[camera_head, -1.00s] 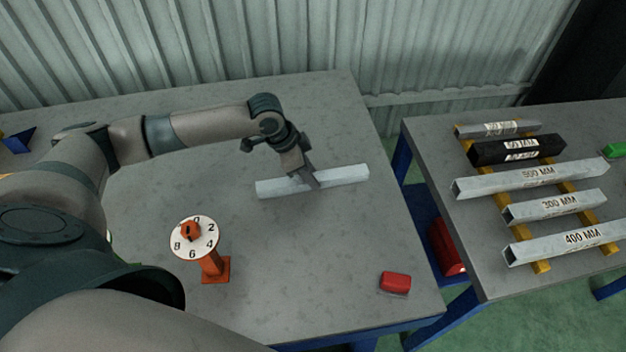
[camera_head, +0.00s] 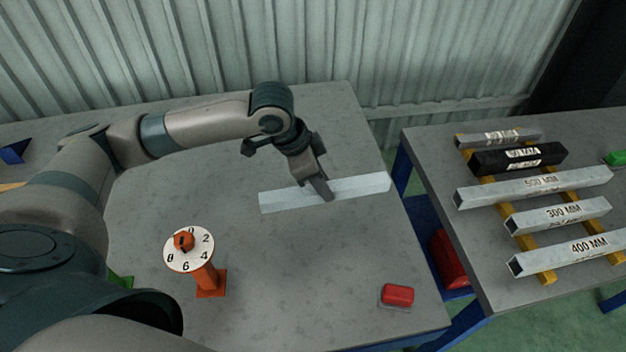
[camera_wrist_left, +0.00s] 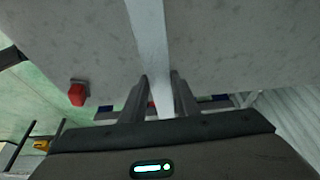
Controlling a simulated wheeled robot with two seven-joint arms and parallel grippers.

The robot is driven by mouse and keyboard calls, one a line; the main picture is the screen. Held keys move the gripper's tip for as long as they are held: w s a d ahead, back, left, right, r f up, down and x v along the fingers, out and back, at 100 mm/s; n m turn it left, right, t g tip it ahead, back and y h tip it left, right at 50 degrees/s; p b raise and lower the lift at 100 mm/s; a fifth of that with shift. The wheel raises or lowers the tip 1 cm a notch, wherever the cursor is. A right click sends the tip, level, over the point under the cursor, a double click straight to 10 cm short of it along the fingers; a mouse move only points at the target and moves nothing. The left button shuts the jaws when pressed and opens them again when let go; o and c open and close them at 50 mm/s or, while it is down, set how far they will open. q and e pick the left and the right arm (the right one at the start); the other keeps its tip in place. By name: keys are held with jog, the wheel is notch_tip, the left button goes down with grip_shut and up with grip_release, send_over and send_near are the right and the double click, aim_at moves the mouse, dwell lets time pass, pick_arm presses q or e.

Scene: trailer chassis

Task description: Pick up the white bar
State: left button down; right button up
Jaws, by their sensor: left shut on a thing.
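The white bar (camera_head: 357,188) is a long pale bar over the grey table, near its right side in the head view. My left gripper (camera_head: 327,194) is shut on the bar a little right of its middle. In the left wrist view the bar (camera_wrist_left: 149,45) runs between the two fingers of my left gripper (camera_wrist_left: 160,90). It appears larger and higher than before, so it seems lifted, though the gap to the table is hard to judge. My right gripper is not in view.
An orange stand with a numbered dial (camera_head: 189,249) and a red block (camera_head: 397,295) are on the grey table (camera_head: 290,290). A second table (camera_head: 470,240) at the right holds several labelled bars, including a black one (camera_head: 518,158). A corrugated wall (camera_head: 300,45) stands behind.

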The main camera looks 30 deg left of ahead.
pick_arm(q)
jog(key=s+d+r, duration=0.2)
jog(key=d+r, duration=0.1)
jog(key=shift+s+d, duration=0.3)
jog(key=shift+s, duration=0.05)
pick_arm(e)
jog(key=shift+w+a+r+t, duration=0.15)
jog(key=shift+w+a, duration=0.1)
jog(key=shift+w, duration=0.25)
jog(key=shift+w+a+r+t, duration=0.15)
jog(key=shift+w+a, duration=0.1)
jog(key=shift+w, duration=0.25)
pick_arm(q)
jog(key=shift+f, duration=0.1)
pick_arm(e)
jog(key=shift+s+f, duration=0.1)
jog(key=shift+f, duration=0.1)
